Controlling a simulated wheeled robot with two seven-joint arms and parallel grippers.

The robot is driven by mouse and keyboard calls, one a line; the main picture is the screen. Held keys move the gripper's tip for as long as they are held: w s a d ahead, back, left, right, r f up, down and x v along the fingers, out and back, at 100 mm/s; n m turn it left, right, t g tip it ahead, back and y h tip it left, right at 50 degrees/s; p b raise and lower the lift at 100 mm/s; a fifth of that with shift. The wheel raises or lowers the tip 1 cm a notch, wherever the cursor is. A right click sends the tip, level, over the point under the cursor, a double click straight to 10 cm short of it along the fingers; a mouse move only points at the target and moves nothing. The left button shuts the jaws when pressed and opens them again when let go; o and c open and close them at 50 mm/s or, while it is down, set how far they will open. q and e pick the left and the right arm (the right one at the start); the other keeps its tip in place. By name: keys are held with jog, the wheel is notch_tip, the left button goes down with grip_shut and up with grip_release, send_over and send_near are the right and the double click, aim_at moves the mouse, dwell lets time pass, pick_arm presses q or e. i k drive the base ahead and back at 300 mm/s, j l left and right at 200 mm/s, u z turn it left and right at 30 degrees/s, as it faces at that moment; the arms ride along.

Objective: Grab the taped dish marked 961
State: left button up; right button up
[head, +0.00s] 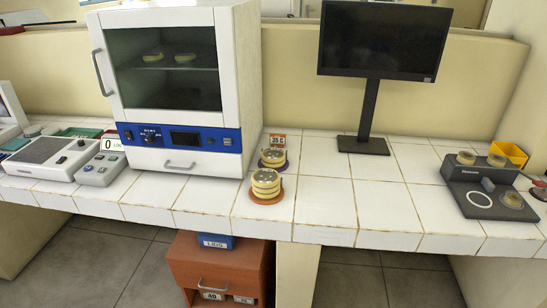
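No marking 961 can be read on any dish from here. A front stack of yellowish dishes (265,183) sits on a round orange-red base near the counter's front edge. A second, shorter-looking stack (272,158) stands just behind it on a dark purple base. Two more dishes, a left one (153,57) and a right one (185,58), lie on the shelf inside the white incubator (239,75), behind its closed glass door. I cannot tell which dish is the taped one. Neither of my grippers is in view.
A small card reading 35 C (277,140) stands behind the stacks. A monitor (383,40) stands at the back. A dark device (480,205) with dishes and a yellow bin (508,153) are at right. Counter tiles (325,200) right of the stacks are clear. A wooden cabinet (215,265) stands below.

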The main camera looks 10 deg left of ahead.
aim_at(272, 156)
jog(key=u, duration=0.3)
jog(key=i+l+u, duration=0.2)
jog(key=l+u, duration=0.15)
jog(key=u, duration=0.15)
jog(key=i+l+u, duration=0.1)
jog(key=l+u, duration=0.4)
jog(key=i+l+u, duration=0.15)
jog(key=l, duration=0.95)
jog(key=l+u, duration=0.2)
jog(key=l, duration=0.85)
